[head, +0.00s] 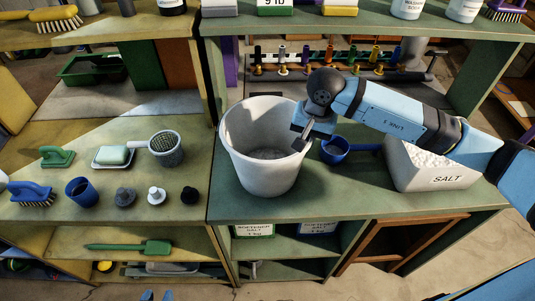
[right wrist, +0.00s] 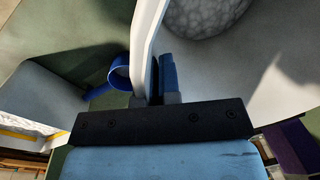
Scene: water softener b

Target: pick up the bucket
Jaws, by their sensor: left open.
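The white bucket (head: 262,165) stands upright on the green counter, its open top facing up. My right gripper (head: 303,136) is at the right side of its rim, with the arm coming in from the right. In the right wrist view the bucket wall (right wrist: 146,45) runs between the close-set fingers (right wrist: 158,85). One blue finger is inside the bucket; the other is mostly hidden by the rim.
A blue scoop (head: 337,150) and a salt container (head: 432,168) stand right of the bucket. A strainer (head: 166,148), soap dish (head: 113,156), blue cup (head: 82,191) and small knobs sit on the left counter. Shelves are above and below.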

